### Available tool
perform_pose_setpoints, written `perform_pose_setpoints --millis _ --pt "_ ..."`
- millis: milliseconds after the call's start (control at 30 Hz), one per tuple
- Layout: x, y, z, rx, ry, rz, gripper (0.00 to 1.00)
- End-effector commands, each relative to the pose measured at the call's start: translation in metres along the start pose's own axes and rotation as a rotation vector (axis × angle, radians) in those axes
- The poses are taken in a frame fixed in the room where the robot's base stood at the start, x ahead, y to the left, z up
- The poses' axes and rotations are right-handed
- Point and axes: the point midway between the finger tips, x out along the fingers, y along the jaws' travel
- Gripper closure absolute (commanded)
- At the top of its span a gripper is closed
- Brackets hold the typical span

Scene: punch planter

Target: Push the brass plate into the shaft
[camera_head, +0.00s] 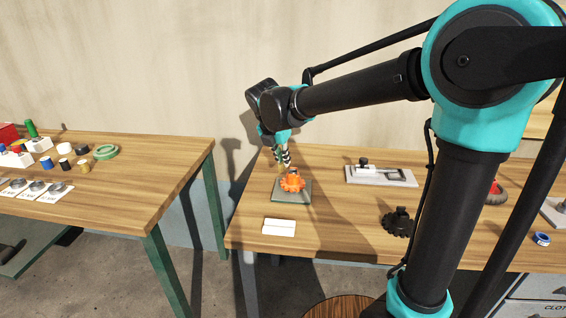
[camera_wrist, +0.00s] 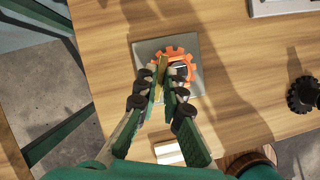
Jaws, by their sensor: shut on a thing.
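My gripper (camera_wrist: 166,88) is shut on a narrow brass plate (camera_wrist: 161,70), which stands up between the fingertips in the wrist view. In the head view my gripper (camera_head: 284,158) points down just above an orange gear (camera_head: 292,184). The gear lies on a square grey base (camera_head: 278,198); it also shows in the wrist view (camera_wrist: 184,54). A dark shaft end (camera_wrist: 181,70) shows at the gear's middle, partly hidden by the right finger. The plate overlaps the gear's left side in the wrist view; I cannot tell whether it touches the shaft.
A white block (camera_head: 279,226) lies at the table's front edge. A black gear (camera_head: 397,222) and a grey fixture (camera_head: 405,178) stand to the right. A blue ring (camera_head: 541,238) lies farther right. Another table (camera_head: 130,190) with small parts stands to the left, across a gap.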

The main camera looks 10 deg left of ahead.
Motion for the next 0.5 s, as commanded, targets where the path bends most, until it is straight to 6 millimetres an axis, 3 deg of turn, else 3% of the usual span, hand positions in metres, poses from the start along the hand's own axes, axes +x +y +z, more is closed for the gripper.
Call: perform_pose_setpoints --millis 100,500 --pt "0.0096 -0.0004 -0.0041 0.000 0.000 0.000 1.00" --pt "0.0137 -0.0003 -0.0058 0.000 0.000 0.000 1.00"
